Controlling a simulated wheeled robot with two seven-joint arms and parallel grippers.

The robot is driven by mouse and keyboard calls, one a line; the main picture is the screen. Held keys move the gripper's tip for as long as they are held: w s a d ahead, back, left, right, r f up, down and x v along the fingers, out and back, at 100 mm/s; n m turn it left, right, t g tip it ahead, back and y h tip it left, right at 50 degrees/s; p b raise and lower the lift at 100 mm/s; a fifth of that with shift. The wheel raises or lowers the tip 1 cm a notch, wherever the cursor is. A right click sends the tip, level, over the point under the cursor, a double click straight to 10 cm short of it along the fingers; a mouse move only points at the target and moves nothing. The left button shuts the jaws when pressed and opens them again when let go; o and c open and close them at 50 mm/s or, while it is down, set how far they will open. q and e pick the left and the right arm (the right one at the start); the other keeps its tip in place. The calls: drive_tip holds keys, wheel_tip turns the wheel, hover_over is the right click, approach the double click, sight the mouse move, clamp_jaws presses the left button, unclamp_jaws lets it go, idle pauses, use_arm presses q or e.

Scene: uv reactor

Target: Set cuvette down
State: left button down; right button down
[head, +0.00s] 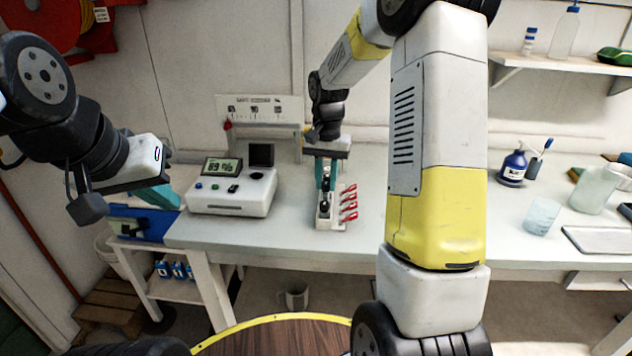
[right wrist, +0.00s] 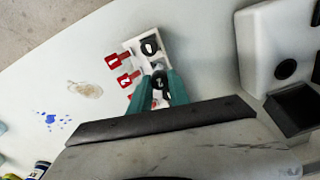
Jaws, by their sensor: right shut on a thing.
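The white cuvette rack (head: 338,219) with red tags stands on the bench in the head view. It also shows in the right wrist view (right wrist: 139,44). My right gripper (head: 325,182) points down over the rack. Its teal fingers (right wrist: 159,95) are shut on a black-capped cuvette (right wrist: 160,81) at the slot by tag 2. Whether the cuvette is fully seated is hidden by the fingers. Another black cap (right wrist: 149,46) sits in the rack by tag 1. My left gripper (head: 158,194) is at the left above the bench edge, its fingers partly hidden.
The white reactor device (head: 232,190) with a green display stands left of the rack. A blue bottle (head: 513,167), a glass beaker (head: 541,216) and a tray (head: 600,241) lie to the right. The bench has a stain (right wrist: 85,89) and blue spots.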

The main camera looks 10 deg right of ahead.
sight(326, 182)
drive_tip(key=shift+f, duration=1.5)
drive_tip(key=c, duration=1.2)
unclamp_jaws()
drive_tip(key=shift+f, duration=0.15)
drive_tip(key=shift+c, duration=0.2)
